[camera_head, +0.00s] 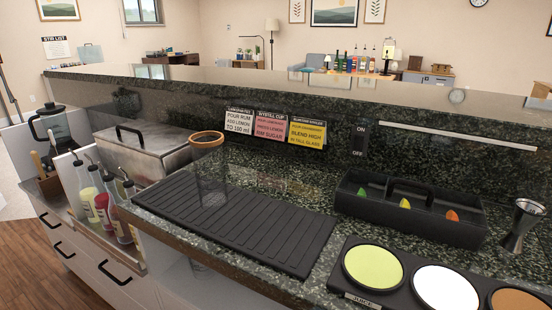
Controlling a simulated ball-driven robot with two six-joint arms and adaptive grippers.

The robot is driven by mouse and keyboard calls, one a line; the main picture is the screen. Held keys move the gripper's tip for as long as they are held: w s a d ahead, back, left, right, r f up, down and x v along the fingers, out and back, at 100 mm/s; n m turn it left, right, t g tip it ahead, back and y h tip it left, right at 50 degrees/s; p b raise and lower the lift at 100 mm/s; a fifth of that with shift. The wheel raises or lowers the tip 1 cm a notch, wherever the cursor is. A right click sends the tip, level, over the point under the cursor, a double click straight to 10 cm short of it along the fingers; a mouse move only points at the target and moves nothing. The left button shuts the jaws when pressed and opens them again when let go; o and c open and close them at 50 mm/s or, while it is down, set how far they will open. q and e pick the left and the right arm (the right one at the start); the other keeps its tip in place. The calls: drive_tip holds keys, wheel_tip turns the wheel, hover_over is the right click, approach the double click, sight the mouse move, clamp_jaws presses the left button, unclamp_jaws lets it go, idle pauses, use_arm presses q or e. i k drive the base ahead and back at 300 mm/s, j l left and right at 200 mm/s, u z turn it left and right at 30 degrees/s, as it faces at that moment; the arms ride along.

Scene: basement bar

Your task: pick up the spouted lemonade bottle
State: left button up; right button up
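Several bottles with pour spouts stand in a rail at the left end of the bar. One has pale yellow-green contents (87,192), one beside it has a red lower part (103,207), and another yellowish one (120,221) stands nearer the front. Their labels are too small to read, so I cannot tell which one is the lemonade bottle. The bottles partly overlap one another. Neither of my grippers is in view.
A steel lidded box (145,155) stands behind the rail, with a blender (52,130) to its left. A clear brown-rimmed glass (208,170) stands on the black ribbed mat (255,220). A garnish caddy (410,222), jigger (522,222) and rimming tray (345,297) occupy the right.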

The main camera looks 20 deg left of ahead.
sight(86, 187)
drive_tip(key=u, duration=2)
